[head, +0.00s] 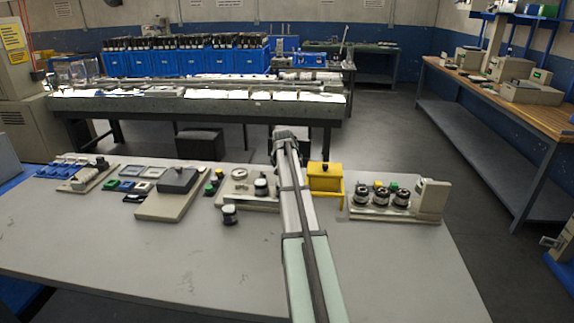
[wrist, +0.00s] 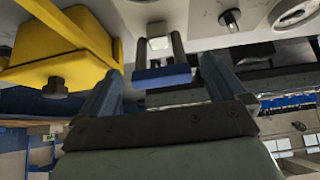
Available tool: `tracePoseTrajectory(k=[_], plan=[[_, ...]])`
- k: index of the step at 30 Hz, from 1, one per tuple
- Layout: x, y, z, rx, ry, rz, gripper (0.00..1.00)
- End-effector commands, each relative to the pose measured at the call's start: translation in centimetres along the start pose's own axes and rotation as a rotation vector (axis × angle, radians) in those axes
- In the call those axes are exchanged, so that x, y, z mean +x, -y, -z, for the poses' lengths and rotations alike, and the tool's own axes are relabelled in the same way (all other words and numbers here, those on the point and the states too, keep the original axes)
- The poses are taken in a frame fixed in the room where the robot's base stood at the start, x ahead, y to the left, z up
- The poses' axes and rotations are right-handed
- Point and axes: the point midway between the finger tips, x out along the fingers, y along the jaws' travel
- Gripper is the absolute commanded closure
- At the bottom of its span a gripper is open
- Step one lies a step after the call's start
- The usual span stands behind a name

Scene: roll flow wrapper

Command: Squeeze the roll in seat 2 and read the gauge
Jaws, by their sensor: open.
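I cannot read any seat numbers. A round dial (head: 239,173) sits on a board left of my arm; its reading is too small to tell. My gripper (wrist: 162,68) is open, its fingers apart. A small white block with a blue bar (wrist: 160,76) shows between the fingers, seemingly beyond them. My gripper is away from the rolls; its fingertips are hidden in the head view.
A yellow box (head: 325,178) stands just right of my arm and looms close in the wrist view (wrist: 58,50). An upright pale block (head: 431,196) stands at the roll base's right end. A loose dark knob-like piece (head: 230,214) stands left. The table's front is clear.

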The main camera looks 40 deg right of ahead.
Motion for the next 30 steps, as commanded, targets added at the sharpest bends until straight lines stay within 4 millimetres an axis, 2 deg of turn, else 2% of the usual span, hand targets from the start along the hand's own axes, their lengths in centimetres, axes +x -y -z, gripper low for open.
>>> tracePoseTrajectory(k=[4, 8, 21, 30], plan=[[-0.8, 0.0, 0.0, 0.000, -0.002, 0.000, 0.02], [-2.6, 0.0, -0.1, 0.000, -0.002, 0.000, 0.02], [-10.8, 0.0, -0.1, 0.000, -0.001, 0.000, 0.02], [-13.6, 0.0, -0.1, 0.000, 0.000, 0.000, 0.02]])
